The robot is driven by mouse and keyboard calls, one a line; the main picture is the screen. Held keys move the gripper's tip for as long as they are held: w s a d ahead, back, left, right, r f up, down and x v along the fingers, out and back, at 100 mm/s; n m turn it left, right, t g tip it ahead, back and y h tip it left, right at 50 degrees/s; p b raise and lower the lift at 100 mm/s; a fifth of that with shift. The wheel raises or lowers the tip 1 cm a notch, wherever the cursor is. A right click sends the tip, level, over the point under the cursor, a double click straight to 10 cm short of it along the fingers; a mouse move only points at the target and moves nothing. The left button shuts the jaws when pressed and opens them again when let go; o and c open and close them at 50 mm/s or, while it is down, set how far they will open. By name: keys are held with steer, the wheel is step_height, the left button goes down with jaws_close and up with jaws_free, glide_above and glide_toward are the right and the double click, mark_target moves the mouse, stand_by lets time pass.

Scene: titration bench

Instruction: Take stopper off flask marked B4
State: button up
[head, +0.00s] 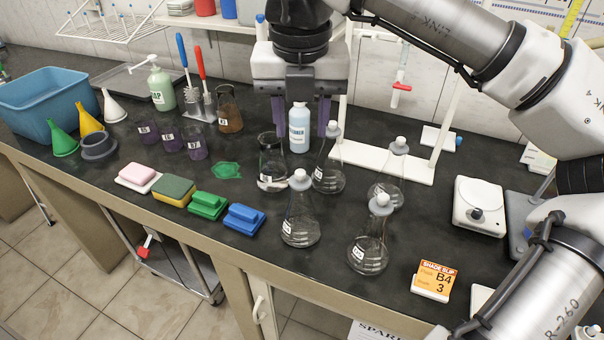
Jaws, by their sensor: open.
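Several clear conical flasks with grey-white stoppers stand on the dark bench: a front-left flask (300,222), a front-right flask (369,252), a rear-left flask (328,172) and a rear-right flask (388,187). Their small white labels are too small to read, so I cannot tell which is B4. The front-left stopper (300,181), front-right stopper (380,204), rear-left stopper (333,132) and rear-right stopper (398,147) sit in the necks. My gripper (301,120) points down with purple fingers apart, open and empty, above and behind the front-left flask.
An unstoppered flask (272,165) and a white-blue bottle (299,128) stand close below my gripper. A white stand (385,163) is behind the flasks, a scale (479,205) right. Sponges (174,190) lie left.

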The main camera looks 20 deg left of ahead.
mark_target(300, 171)
steer(key=f, duration=0.3)
steer(key=f+p, duration=0.1)
steer(key=f, duration=0.2)
steer(key=w+f, duration=0.1)
steer(key=f, duration=0.2)
steer(key=shift+a+f+p, duration=0.3)
steer(key=shift+p, duration=0.1)
jaws_close()
